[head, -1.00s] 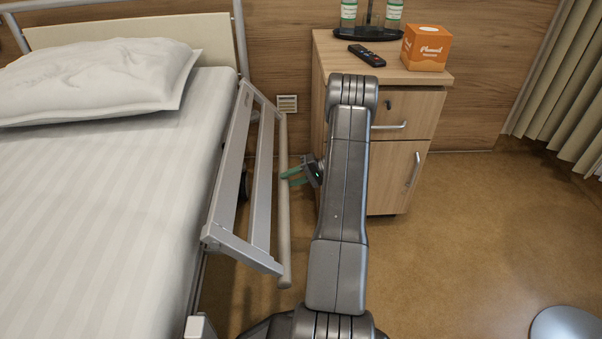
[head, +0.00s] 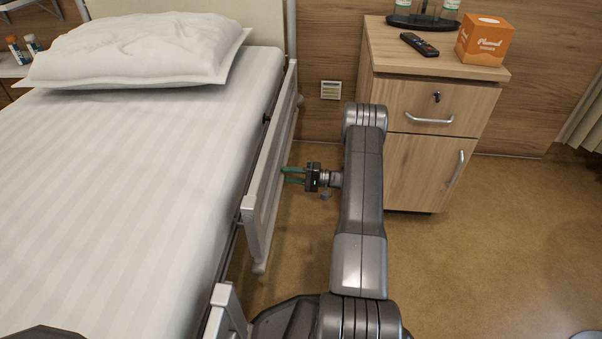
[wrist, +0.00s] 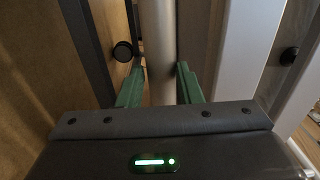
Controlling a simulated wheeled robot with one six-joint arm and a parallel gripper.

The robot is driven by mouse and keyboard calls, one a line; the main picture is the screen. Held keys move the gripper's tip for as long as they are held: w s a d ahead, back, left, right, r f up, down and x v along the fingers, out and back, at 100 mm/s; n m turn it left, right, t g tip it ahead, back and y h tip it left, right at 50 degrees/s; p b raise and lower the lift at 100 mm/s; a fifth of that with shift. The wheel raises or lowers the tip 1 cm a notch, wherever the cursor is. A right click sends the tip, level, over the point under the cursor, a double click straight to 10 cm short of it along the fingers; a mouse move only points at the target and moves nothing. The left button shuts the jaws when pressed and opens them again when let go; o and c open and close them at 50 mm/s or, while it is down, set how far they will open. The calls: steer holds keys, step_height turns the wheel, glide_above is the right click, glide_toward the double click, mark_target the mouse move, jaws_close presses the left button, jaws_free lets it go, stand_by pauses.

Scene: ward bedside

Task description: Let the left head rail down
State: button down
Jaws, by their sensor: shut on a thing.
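The left head rail (head: 252,208) is a pale metal frame with a beige round bar along its outer edge. In the head view it hangs steeply along the bed's right side, its top about level with the mattress edge. My gripper (head: 284,175) reaches it from the right, with green fingers at the rail's outer side. In the wrist view my gripper (wrist: 158,85) is shut on the rail's round bar (wrist: 157,40), one finger on each side. The rail's lower inner side is hidden in the head view.
The bed (head: 130,180) with a pillow (head: 140,50) fills the left. A wooden bedside cabinet (head: 430,160) stands behind and right of my arm, with a remote (head: 419,44) and an orange tissue box (head: 485,40) on top. The floor at right is free.

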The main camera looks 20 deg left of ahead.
steer(key=shift+y, duration=0.5)
steer(key=shift+s+a+f, duration=0.25)
steer(key=shift+a+f, duration=0.05)
steer(key=shift+a, duration=0.35)
steer(key=shift+s+a+f, duration=0.2)
steer(key=shift+a+f, duration=0.1)
steer(key=shift+a, duration=0.3)
steer(key=shift+s+a+f, duration=0.25)
steer(key=shift+a+f, duration=0.05)
steer(key=shift+a, duration=0.35)
steer(key=c, duration=1.3)
jaws_free()
steer(key=shift+o, duration=1.2)
steer(key=shift+s+a+f, duration=0.1)
steer(key=shift+a+f, duration=0.15)
steer(key=shift+r, duration=0.15)
steer(key=shift+d+r, duration=0.1)
